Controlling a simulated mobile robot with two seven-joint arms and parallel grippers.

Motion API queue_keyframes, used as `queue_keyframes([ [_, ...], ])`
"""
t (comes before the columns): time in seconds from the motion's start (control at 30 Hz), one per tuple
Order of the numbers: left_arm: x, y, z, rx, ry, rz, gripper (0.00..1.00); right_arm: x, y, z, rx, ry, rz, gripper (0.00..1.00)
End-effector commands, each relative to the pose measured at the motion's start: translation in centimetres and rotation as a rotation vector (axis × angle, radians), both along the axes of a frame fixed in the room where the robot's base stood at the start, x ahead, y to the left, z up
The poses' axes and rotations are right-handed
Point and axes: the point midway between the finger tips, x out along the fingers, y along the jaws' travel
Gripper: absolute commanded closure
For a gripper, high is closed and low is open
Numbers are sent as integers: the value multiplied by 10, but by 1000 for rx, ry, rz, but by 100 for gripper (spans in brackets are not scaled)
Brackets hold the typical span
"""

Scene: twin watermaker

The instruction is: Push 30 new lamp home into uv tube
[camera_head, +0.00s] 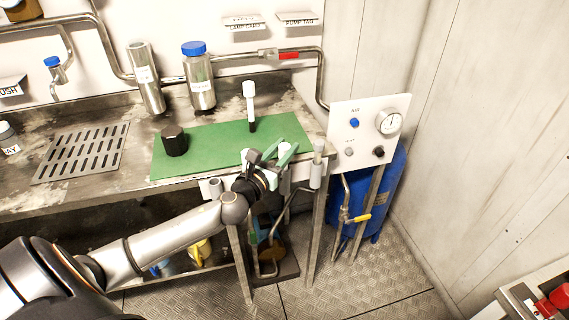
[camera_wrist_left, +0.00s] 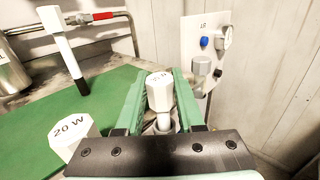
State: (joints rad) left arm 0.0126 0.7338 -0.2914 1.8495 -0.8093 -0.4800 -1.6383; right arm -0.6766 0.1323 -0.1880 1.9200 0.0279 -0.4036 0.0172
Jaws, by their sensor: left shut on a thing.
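My left gripper (camera_head: 279,158) is at the front right edge of the green mat. In the left wrist view its green fingers (camera_wrist_left: 161,100) are closed on a white lamp with a faceted cap (camera_wrist_left: 159,80). The cap's lettering is upside down and too small to read surely. The lamp's narrower lower part goes down into a grey ring (camera_wrist_left: 158,129), which looks like the tube's mouth; how deep it sits is hidden. A white cap marked 20 W (camera_wrist_left: 70,134) is left of the fingers. A white lamp with a dark lower end (camera_head: 249,100) stands upright on the mat.
The green mat (camera_head: 210,145) holds a black faceted cap (camera_head: 174,140). A blue-capped bottle (camera_head: 200,78) and a steel cylinder (camera_head: 147,80) stand behind. A gauge panel (camera_head: 368,130) and a grey capped cylinder (camera_head: 317,168) are close on the right.

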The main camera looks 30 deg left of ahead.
Motion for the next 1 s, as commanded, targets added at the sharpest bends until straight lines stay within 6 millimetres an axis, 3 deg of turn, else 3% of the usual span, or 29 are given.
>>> queue_keyframes([
  [0.27, 0, 0, 2, 1, -1, 0, 100, 0, 0, 1, 0, -1, 0, 33],
  [0.47, 0, 0, 17, 2, -3, 0, 100, 1, 0, 9, 1, -4, 0, 33],
  [1.0, 0, 0, 121, 4, -6, -1, 100, 0, -2, 41, -2, -5, -3, 33],
])
